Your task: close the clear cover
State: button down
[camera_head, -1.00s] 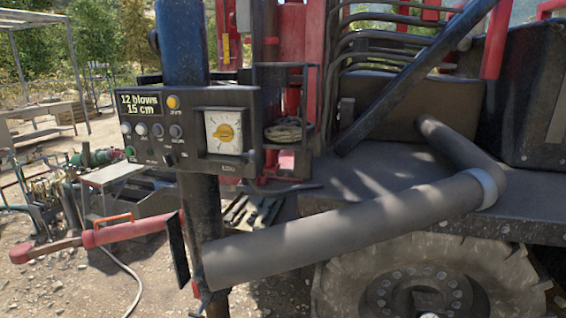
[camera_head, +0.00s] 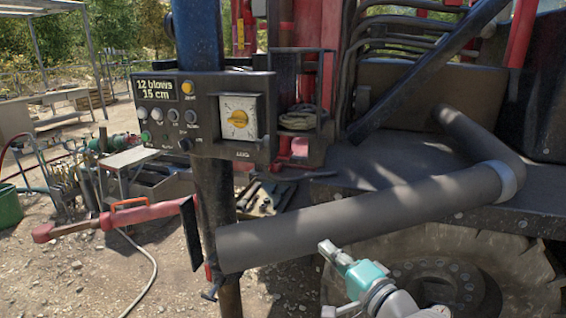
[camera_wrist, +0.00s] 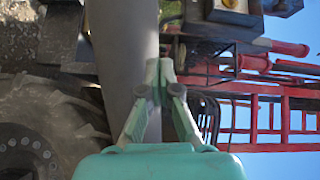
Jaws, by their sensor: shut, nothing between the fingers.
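The control box (camera_head: 205,115) hangs on the dark post, with a lit display, several knobs and a square pale dial face (camera_head: 239,116) with a yellow knob. I cannot clearly make out the clear cover or its angle against the glare on this face. My gripper (camera_head: 328,248) is at the lower right in the head view, below and right of the box, apart from it. In the wrist view my gripper (camera_wrist: 160,70) is shut and empty, its fingertips in front of a grey tube. The dark box (camera_wrist: 228,12) shows partly at the top there.
A thick grey tube (camera_head: 370,220) crosses between my gripper and the box. A red handle (camera_head: 120,218) sticks out left of the post. A large tyre (camera_head: 500,265) is behind my gripper. Open gravel lies at the lower left.

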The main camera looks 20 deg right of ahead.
notch_tip(320, 180, up, 21)
jog(key=d+n+g+y, duration=0.1)
jog(key=y, duration=0.3)
jog(key=s+a+x, duration=0.1)
jog(key=a+x, duration=0.1)
jog(key=x, duration=1.1)
jog(key=shift+f, duration=0.5)
jog(key=shift+a, duration=0.15)
